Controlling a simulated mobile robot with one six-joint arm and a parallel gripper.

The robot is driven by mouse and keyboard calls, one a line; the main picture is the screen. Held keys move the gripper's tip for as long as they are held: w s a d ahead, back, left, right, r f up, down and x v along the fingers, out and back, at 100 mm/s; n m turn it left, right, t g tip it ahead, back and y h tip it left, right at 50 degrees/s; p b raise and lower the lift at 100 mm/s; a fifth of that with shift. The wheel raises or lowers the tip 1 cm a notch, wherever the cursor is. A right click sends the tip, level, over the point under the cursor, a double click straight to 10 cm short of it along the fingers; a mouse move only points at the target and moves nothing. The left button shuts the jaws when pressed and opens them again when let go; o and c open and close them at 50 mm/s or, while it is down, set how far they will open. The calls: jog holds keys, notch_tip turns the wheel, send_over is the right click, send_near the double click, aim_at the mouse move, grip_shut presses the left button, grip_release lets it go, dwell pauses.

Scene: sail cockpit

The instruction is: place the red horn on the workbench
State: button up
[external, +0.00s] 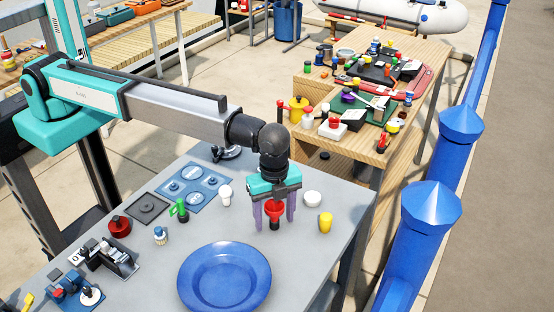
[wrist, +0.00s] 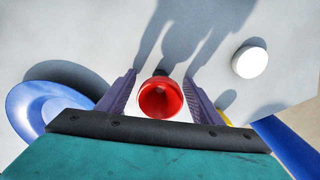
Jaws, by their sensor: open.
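The red horn (external: 274,209) has a flared red bell and a dark lower end. It is upright over the grey tabletop (external: 310,260), and its dark end appears to rest there. My gripper (external: 274,226) points down over it with its purple fingers on either side of the horn. In the wrist view the horn (wrist: 161,98) shows its open bell between the fingers of my gripper (wrist: 161,78). Small gaps show beside the bell, and the jaws are open. A wooden workbench (external: 350,152) stands behind the grey table, crowded with small items.
A blue plate (external: 224,278) lies in front of the gripper. A white round piece (external: 312,198) and a yellow cup (external: 325,223) stand to the right. A white bulb-like piece (external: 225,195) and a green piece (external: 180,209) are to the left. Blue posts (external: 430,215) line the right side.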

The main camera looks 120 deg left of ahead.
jog(key=shift+r, duration=0.3)
jog(key=shift+r+b, duration=1.85)
jog(key=shift+r, duration=4.05)
